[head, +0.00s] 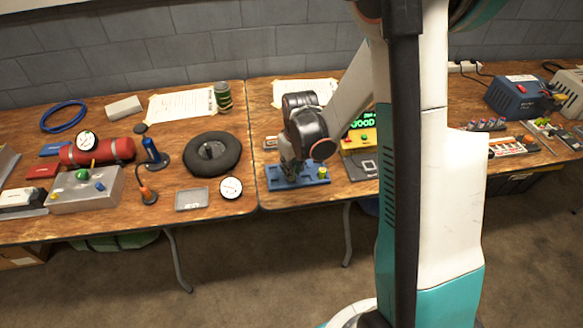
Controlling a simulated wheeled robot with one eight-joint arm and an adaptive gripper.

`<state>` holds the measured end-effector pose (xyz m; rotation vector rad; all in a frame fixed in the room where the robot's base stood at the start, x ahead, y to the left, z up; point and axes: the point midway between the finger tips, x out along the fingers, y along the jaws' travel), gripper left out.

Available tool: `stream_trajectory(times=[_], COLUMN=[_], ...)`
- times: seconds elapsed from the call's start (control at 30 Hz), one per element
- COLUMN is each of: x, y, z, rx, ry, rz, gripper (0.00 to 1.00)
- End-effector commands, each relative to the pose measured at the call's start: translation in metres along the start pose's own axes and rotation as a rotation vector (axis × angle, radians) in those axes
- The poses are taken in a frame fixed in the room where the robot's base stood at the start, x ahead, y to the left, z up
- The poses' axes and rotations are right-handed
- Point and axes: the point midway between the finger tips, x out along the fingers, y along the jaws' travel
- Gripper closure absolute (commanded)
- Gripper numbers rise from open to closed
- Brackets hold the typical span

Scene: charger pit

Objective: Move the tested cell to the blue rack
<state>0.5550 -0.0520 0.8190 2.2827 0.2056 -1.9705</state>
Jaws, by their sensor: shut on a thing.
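The blue rack (314,182) lies near the front edge of the right-hand table, with a small yellow piece (322,171) at its right end. My gripper (291,172) points down over the left part of the rack and is shut on the tested cell. The cell is hidden by the fingers and too small to make out, so I cannot tell whether it touches the rack. The yellow tester (357,140) stands behind and to the right, its green display (374,121) reading "GOOD", partly hidden by my arm.
A grey tray (363,167) lies right of the rack. A black ring (229,153), a white gauge (231,187) and a shallow grey tray (192,199) are on the left table. Battery packs (513,146) and a blue charger (522,97) stand far right.

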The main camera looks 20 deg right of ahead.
Motion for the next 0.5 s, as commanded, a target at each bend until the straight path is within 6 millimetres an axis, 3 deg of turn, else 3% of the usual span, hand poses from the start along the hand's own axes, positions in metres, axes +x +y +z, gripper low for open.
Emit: stream_trajectory(times=[0.5], x=[0.0066], y=[0.0000], z=[0.0008], rx=[0.000], ry=[0.000], rz=[0.000], gripper=[1.00])
